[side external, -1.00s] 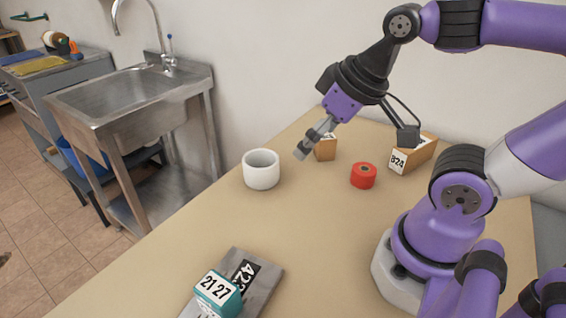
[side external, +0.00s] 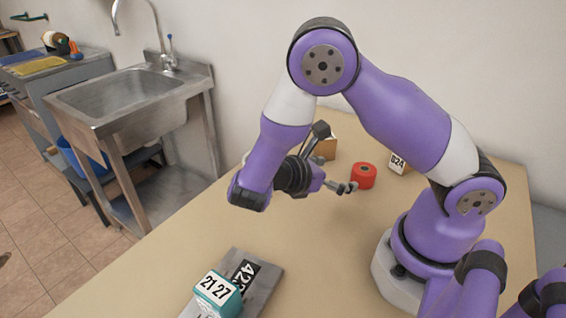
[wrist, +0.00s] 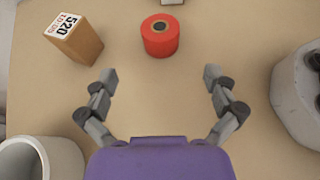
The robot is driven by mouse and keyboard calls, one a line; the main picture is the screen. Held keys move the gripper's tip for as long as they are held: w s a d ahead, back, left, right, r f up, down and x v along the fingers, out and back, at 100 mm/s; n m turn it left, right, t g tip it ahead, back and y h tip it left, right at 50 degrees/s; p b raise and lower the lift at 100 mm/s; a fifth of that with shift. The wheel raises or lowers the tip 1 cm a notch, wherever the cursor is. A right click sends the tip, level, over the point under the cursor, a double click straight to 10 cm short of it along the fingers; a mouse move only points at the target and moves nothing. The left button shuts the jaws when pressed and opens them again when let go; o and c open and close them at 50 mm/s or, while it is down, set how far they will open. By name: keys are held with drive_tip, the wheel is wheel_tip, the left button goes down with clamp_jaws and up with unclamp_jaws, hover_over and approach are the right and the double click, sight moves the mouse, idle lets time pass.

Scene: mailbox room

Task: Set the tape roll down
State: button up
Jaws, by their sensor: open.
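The red tape roll (side external: 363,176) rests flat on the table, with its dark core hole facing up. It also shows in the wrist view (wrist: 160,37), at the top centre. My gripper (side external: 346,188) is low over the table, just left of the roll in the side view. In the wrist view my gripper (wrist: 161,76) has its two fingers spread wide with bare table between them. The roll lies beyond the fingertips, apart from them. Nothing is held.
A wooden block labelled 520 (wrist: 77,38) stands left of the roll; a white cup (wrist: 40,160) is at lower left. A teal block (side external: 217,293) sits on a grey plate (side external: 262,283).

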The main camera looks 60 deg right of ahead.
sight(362, 170)
drive_tip(key=shift+s+d+f, duration=0.1)
drive_tip(key=shift+s+d, duration=0.1)
drive_tip(key=shift+d, duration=0.15)
drive_tip(key=x, duration=0.9)
drive_tip(key=shift+s+d, duration=0.15)
drive_tip(key=shift+d, duration=0.25)
drive_tip(key=c, duration=1.4)
drive_tip(key=shift+o, duration=0.2)
wheel_tip(362, 170, up, 9)
drive_tip(key=shift+r, duration=0.25)
drive_tip(key=w+d+r+n+t+h, duration=0.1)
drive_tip(key=w+d, duration=0.5)
drive_tip(key=w, duration=0.2)
drive_tip(key=w+d+r+n+t, duration=0.1)
drive_tip(key=w+d+n+t, duration=0.1)
drive_tip(key=w+d, duration=0.5)
drive_tip(key=s+d+f, duration=0.1)
drive_tip(key=d+f, duration=0.1)
drive_tip(key=s+d+f, duration=0.1)
drive_tip(key=d+f, duration=0.1)
drive_tip(key=d, duration=0.1)
drive_tip(key=d+f, duration=0.2)
drive_tip(key=d, duration=0.1)
drive_tip(key=shift+s+d+f, duration=0.15)
drive_tip(key=shift+s+f, duration=0.15)
drive_tip(key=shift+s, duration=0.1)
drive_tip(key=shift+s+d+f, duration=0.1)
drive_tip(key=shift+d+f, duration=0.1)
drive_tip(key=shift+f, duration=1.9)
